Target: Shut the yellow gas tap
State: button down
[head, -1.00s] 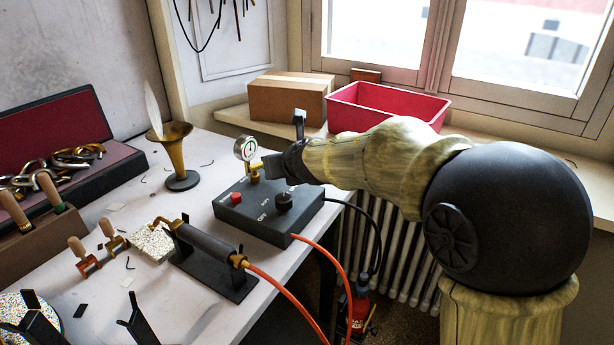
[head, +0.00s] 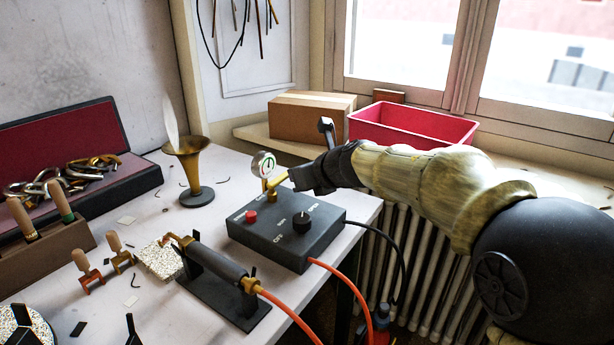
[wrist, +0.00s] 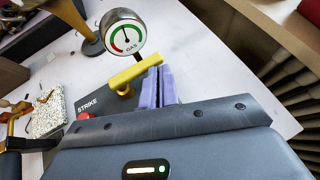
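The yellow gas tap (wrist: 135,72) is a bar-shaped handle on a brass stem, just below the round gauge marked GAS (wrist: 124,36) in the wrist view. In the head view the tap (head: 278,180) slants up to the right from its brass fitting on the dark control box (head: 262,240). My gripper (wrist: 159,88) has two lavender finger pads close together, with nothing visible between them. The pads are at the right end of the handle; I cannot tell whether they touch it. In the head view my gripper (head: 292,180) is right of the gauge. The gauge needle points about straight up.
The box has a red button (head: 251,216) and a black knob (head: 301,221). A torch (head: 220,265) on a black stand is in front, with an orange hose. A red bin (head: 410,130) and cardboard box (head: 310,117) sit on the sill.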

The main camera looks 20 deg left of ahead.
jog(key=shift+r, duration=0.2)
dwell(0.3)
jog(key=shift+d+f+b, duration=0.15)
jog(key=shift+d+b, duration=0.15)
jog(key=shift+d, duration=0.05)
jog(key=d+b, duration=0.1)
jog(key=d, duration=0.1)
jog(key=shift+d+f, duration=0.15)
jog(key=shift+d, duration=0.2)
jog(key=s+d+r+p, duration=0.2)
jog(key=d+r, duration=0.3)
jog(key=d, duration=0.4)
jog(key=shift+s, duration=0.1)
